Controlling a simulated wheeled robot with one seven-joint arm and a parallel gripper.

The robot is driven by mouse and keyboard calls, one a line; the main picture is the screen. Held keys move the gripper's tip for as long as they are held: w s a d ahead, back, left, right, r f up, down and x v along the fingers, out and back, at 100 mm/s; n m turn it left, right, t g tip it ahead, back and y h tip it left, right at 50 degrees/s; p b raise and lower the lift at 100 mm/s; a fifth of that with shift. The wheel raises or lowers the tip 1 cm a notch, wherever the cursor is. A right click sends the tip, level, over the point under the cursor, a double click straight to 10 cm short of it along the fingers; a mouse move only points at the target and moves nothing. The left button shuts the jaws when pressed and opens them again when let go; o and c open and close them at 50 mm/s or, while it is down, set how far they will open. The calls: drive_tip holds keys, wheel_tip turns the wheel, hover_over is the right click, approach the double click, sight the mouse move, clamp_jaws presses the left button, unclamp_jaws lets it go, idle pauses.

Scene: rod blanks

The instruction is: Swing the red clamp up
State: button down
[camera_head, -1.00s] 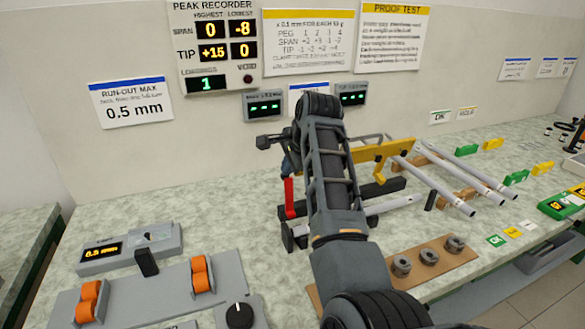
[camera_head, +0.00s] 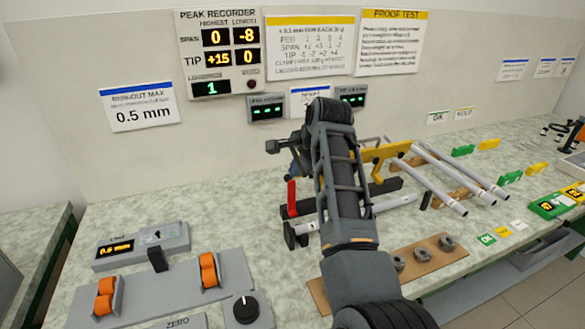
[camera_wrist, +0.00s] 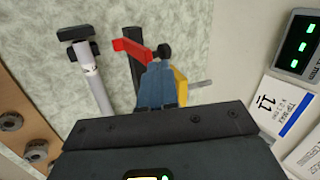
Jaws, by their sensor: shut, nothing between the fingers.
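The red clamp (camera_head: 292,198) stands as an upright red bar at the left end of the dark fixture on the bench, in the head view. In the wrist view it is an L-shaped red arm (camera_wrist: 130,46) beside a dark bar. My gripper (camera_wrist: 157,88) shows there as blue-grey fingers, shut and empty, close to the clamp's right end. I cannot tell whether they touch it. In the head view my gripper is mostly hidden by my arm, just above the clamp. A grey rod (camera_wrist: 92,80) lies left of the clamp in the wrist view.
A yellow bracket (camera_head: 385,157) stands right of my arm. Several silver rods (camera_head: 440,180) lie on wooden rests. A brown board (camera_head: 415,258) holds grey collars. Orange rollers (camera_head: 208,270) and a control box (camera_head: 142,245) sit at the front left. Display boxes (camera_head: 266,108) hang behind.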

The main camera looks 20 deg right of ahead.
drive_tip(key=shift+s+a+f+p+v, duration=0.25)
drive_tip(key=shift+s+a+p+v, duration=0.3)
drive_tip(key=shift+v, duration=4.75)
drive_tip(key=shift+t, duration=0.4)
drive_tip(key=x, duration=0.4)
drive_tip(key=p+x, duration=0.1)
drive_tip(key=x, duration=0.3)
drive_tip(key=d+p+x, duration=0.1)
drive_tip(key=x, duration=0.4)
drive_tip(key=shift+w+r, duration=0.1)
drive_tip(key=shift+w, duration=0.2)
